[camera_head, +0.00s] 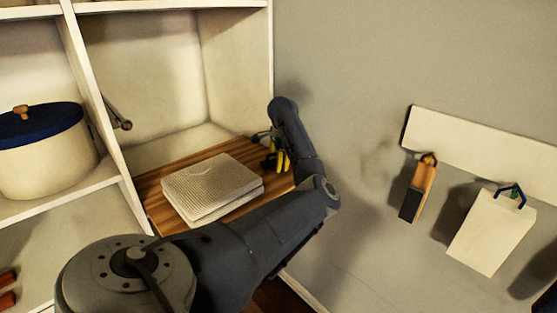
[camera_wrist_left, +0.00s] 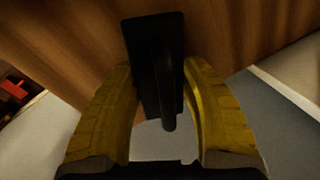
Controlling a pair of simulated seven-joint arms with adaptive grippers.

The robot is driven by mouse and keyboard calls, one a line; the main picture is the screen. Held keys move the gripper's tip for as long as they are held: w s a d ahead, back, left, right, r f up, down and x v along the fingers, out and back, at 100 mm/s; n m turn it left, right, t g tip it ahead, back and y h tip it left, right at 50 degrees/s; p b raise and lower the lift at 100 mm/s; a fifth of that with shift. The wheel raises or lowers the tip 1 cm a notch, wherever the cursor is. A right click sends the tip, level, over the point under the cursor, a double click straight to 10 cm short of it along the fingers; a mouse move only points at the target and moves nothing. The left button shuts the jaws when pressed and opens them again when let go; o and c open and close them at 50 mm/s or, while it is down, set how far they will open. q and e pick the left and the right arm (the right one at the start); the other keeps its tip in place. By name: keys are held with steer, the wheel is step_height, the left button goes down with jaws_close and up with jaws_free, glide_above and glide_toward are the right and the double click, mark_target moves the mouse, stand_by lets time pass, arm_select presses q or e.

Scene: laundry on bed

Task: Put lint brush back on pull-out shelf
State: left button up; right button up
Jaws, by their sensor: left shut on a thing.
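The wooden pull-out shelf (camera_head: 152,207) sits in the cabinet compartment in the head view, with a folded pale cloth stack (camera_head: 212,187) on it. My left gripper (camera_head: 276,160), with yellow fingers, is at the shelf's right end, beside the stack. In the left wrist view the gripper (camera_wrist_left: 165,115) is shut on the black lint brush (camera_wrist_left: 153,62), whose flat head lies against or just over the wooden shelf (camera_wrist_left: 70,35). I cannot tell whether they touch. The brush is hardly distinguishable in the head view. My right gripper is not in view.
A cream pot (camera_head: 45,155) with a blue lid stands in the left compartment. A white wall rail (camera_head: 475,150) at right holds a hanging wooden brush (camera_head: 418,188) and a white board (camera_head: 490,232).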

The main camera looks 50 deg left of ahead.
arm_select(q)
steer(key=o, duration=1.2)
steer(key=shift+f, duration=0.1)
